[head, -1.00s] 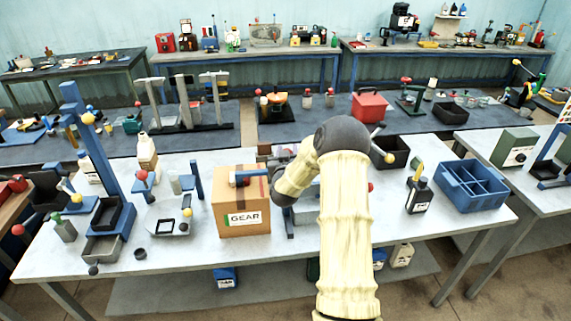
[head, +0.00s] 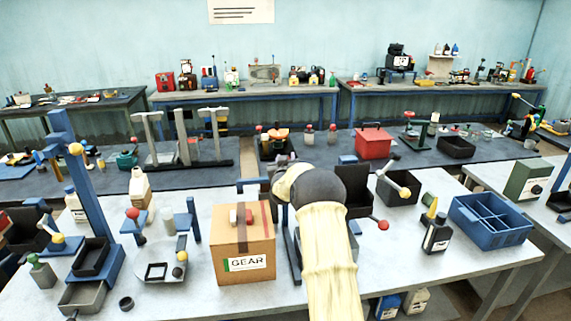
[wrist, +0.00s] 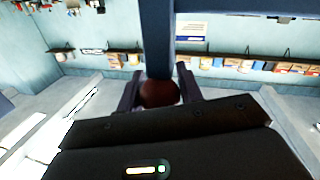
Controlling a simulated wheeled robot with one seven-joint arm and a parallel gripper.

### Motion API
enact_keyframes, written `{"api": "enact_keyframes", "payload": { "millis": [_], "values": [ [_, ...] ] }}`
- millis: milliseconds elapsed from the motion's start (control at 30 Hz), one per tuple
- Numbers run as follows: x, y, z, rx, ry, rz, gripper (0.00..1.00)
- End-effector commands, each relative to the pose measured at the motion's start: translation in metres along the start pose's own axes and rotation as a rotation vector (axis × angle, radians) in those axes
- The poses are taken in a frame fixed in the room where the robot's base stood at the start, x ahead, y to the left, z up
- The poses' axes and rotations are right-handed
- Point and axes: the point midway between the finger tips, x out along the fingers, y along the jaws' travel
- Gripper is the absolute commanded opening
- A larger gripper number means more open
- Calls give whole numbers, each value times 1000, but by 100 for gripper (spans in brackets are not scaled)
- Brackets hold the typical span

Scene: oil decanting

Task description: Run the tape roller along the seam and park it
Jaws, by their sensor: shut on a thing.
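A cardboard box (head: 232,245) labelled GEAR stands on the white bench, with a brown tape strip (head: 269,220) over its top and down its front. A small red-and-grey piece (head: 241,216) shows on its top; I cannot tell what it is. My gripper is mostly hidden behind my arm in the head view. In the wrist view my gripper (wrist: 159,88) is shut on a dark red rounded part, seemingly the tape roller's handle (wrist: 160,95). A blue bar (wrist: 157,40) rises beyond it. A blue bar (head: 253,181) also shows left of my arm, behind the box.
Left of the box stand a blue post stand (head: 80,180), jugs and small fixtures. Right of my arm are dark bins (head: 398,188), a dark bottle (head: 437,235) and a blue divided tray (head: 490,220). Bare bench (head: 400,265) shows at front right.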

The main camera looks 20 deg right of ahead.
Motion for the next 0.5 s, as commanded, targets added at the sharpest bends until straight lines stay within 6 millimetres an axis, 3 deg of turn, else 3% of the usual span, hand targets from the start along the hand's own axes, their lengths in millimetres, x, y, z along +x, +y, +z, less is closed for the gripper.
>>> {"api": "enact_keyframes", "payload": {
  "millis": [267, 300, 400, 500],
  "values": [
    [1, 0, -6, 2, 10, 0, 0],
    [1, 0, -6, 2, 11, 0, 42],
    [1, 0, -6, 2, 10, 1, 57],
    [1, 0, -5, 2, 8, 0, 57]
  ]
}}
